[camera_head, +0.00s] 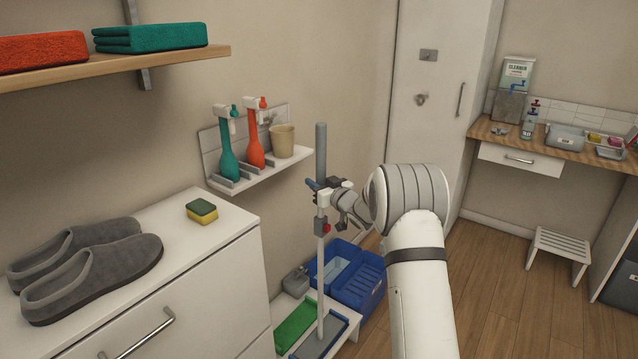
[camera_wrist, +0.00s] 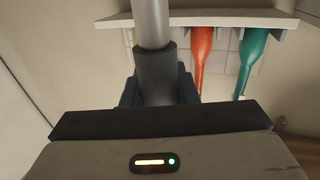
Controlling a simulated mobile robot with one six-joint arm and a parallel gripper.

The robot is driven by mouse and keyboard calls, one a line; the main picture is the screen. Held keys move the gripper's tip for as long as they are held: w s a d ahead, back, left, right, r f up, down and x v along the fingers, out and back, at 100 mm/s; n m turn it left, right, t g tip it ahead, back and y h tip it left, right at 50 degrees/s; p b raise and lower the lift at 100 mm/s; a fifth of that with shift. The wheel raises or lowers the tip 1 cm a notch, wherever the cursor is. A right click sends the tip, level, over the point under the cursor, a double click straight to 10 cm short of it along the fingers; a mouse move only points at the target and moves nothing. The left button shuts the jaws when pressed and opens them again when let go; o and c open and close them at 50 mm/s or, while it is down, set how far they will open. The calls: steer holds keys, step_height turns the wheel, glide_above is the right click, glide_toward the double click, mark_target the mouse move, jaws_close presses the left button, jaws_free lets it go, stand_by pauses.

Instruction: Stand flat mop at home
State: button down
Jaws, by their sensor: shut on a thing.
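The flat mop (camera_head: 321,270) stands upright, its pale pole topped by a grey grip. Its flat grey-blue head (camera_head: 312,345) is low down, in or just over a tray on a low white shelf beside a green pad; I cannot tell whether it touches. My gripper (camera_head: 322,190) is shut around the pole below the grey grip. In the wrist view the pole (camera_wrist: 151,25) rises from a dark collar between my fingers (camera_wrist: 158,92). Part of the pole is hidden by the gripper.
A wall shelf (camera_head: 262,176) holds a teal bottle, an orange bottle and a beige cup close to the pole's left. A blue caddy (camera_head: 358,283) stands right behind the mop head. A white cabinet (camera_head: 170,300) with slippers and a sponge is at left. Open floor lies right.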

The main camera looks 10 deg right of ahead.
steer(key=shift+f, duration=0.2)
steer(key=c, duration=1.3)
jaws_free()
steer(key=shift+o, duration=1.2)
steer(key=v, duration=0.8)
steer(key=shift+b, duration=0.45)
